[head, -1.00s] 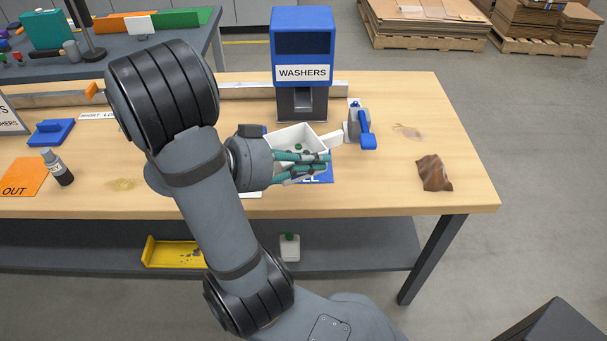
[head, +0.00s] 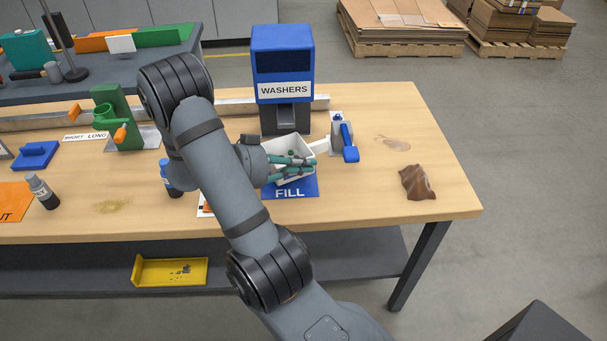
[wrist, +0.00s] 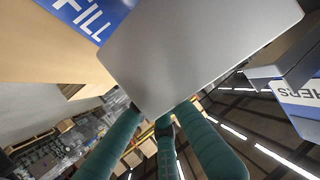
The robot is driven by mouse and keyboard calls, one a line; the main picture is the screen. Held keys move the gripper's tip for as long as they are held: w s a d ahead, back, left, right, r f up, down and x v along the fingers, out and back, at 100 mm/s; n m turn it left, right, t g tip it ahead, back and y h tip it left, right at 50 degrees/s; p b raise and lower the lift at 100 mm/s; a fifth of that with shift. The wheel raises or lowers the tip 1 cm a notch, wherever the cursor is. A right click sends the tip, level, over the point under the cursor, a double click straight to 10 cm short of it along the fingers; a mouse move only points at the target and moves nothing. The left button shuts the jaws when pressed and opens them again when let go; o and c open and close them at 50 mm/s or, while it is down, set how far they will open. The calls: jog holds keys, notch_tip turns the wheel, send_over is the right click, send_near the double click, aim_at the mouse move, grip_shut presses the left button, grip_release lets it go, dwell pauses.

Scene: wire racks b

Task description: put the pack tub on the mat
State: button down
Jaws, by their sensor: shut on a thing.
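In the wrist view, a grey-looking face of the tub (wrist: 195,50) fills the upper middle, just past the teal fingers (wrist: 165,130). The mat's corner (wrist: 85,15) shows at upper left there. Part of the mat is hidden by the tub and fingers.
The blue WASHERS dispenser (head: 283,65) stands right behind the tub. A blue-handled device (head: 345,138) is close on the right. A brown crumpled wrapper (head: 417,183) lies farther right. A blue-capped bottle (head: 170,180) stands left, partly behind my arm. The right front of the bench is clear.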

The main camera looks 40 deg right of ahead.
aim_at(307, 175)
jog(key=shift+w+f, duration=0.1)
jog(key=shift+f, duration=1.95)
jog(key=shift+b, duration=0.3)
jog(key=shift+f, duration=0.2)
jog(key=c, duration=1.9)
grip_release()
jog(key=shift+r, duration=0.25)
jog(key=v, duration=1.2)
jog(key=shift+p, duration=0.3)
